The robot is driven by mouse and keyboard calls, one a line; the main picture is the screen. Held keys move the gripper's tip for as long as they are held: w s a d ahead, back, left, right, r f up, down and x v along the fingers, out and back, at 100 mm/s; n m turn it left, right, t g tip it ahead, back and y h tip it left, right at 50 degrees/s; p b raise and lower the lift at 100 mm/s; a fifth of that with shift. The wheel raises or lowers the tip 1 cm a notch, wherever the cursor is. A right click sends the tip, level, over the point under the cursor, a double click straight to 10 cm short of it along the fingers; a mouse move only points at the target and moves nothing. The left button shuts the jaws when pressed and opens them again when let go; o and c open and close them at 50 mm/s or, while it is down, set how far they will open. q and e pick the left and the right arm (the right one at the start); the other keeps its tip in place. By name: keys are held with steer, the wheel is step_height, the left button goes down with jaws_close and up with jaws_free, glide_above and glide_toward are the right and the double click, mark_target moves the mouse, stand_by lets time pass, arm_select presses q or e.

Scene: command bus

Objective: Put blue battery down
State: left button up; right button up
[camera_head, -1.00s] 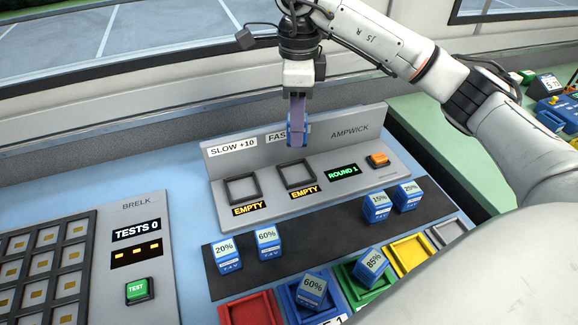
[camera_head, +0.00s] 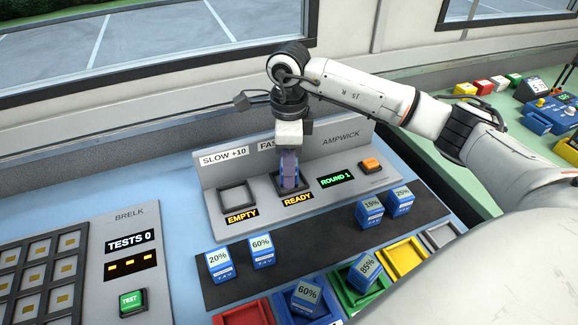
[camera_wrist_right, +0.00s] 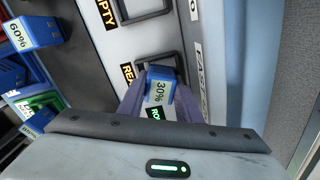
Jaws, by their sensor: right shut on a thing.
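My right gripper (camera_head: 290,180) points down at the FAST slot (camera_head: 306,186) of the AMPWICK charger (camera_head: 340,158). It is shut on a blue battery, whose 30% label shows in the right wrist view (camera_wrist_right: 160,92). The battery stands at or in the FAST slot, and its lower end is hidden by the slot frame and fingers. The display below that slot reads READY (camera_head: 298,200). The SLOW +10 slot (camera_head: 233,197) is bare and its display reads EMPTY (camera_head: 242,215). My left gripper is not in view.
Several other blue batteries, such as the 20% one (camera_head: 219,265), stand on a dark strip (camera_head: 310,243). Coloured trays lie in front, with a 60% battery (camera_head: 306,298) in the blue one and an 85% battery (camera_head: 364,271) at the green one. The BRELK tester (camera_head: 150,240) is at left.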

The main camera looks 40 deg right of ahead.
steer(key=o, duration=0.9)
steer(key=shift+f, duration=0.1)
step_height(320, 180, up, 12)
steer(key=shift+r, duration=0.2)
